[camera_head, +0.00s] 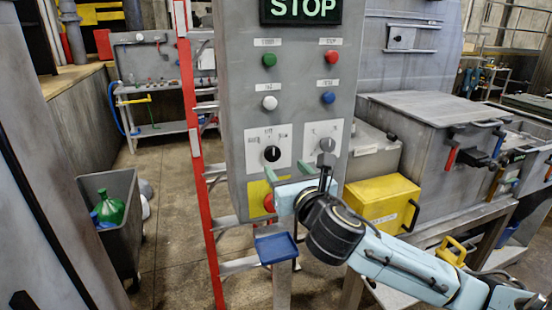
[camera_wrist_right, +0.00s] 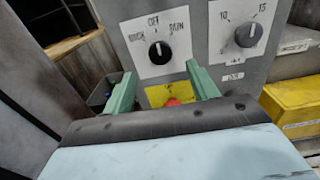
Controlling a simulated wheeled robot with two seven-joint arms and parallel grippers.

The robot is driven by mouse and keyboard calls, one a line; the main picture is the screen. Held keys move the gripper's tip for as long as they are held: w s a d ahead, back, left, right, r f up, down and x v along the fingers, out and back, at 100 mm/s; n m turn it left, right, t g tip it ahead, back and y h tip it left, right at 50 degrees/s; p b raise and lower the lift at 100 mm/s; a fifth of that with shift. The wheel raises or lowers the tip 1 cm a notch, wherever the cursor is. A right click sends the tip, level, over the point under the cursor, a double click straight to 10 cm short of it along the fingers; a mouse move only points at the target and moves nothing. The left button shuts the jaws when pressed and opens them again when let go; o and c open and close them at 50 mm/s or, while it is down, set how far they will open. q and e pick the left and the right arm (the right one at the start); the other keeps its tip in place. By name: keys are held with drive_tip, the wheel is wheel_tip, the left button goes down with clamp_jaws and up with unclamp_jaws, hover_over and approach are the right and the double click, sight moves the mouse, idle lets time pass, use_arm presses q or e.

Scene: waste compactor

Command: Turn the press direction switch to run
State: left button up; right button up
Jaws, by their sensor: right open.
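The press direction switch is a black knob (camera_head: 271,153) on a white plate on the grey control panel (camera_head: 240,95). The wrist view shows this knob (camera_wrist_right: 160,52) with OFF above it and RUN at its upper right; the left label is hard to read. Its white mark seems to point up, towards OFF. My right gripper (camera_head: 299,168) is open, its green fingers just below the knob's plate. In the wrist view the right gripper (camera_wrist_right: 164,84) has nothing between its fingers, and the knob lies beyond them, apart. My left gripper is not in view.
A grey dial (camera_head: 327,144) sits right of the switch. Green (camera_head: 269,60), red (camera_head: 332,57), white (camera_head: 270,103) and blue (camera_head: 328,97) buttons are above. A red button (camera_head: 269,202) on yellow is below. A red ladder (camera_head: 194,130) stands left; a yellow box (camera_head: 382,200) is right.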

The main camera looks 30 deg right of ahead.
sight(275, 154)
drive_tip(key=x, duration=0.7)
drive_tip(key=shift+w+p, duration=0.2)
drive_tip(key=shift+p, duration=0.1)
drive_tip(key=c, duration=1)
drive_tip(key=shift+o, duration=0.2)
drive_tip(key=m+p, duration=0.2)
drive_tip(key=m, duration=0.2)
drive_tip(key=shift+p, duration=0.35)
drive_tip(key=m+p, duration=0.1)
drive_tip(key=m, duration=0.2)
drive_tip(key=shift+d+m, duration=0.1)
drive_tip(key=shift+m, duration=0.3)
drive_tip(key=shift+m+p, duration=0.45)
drive_tip(key=shift+m, duration=0.65)
drive_tip(key=shift+f, duration=0.1)
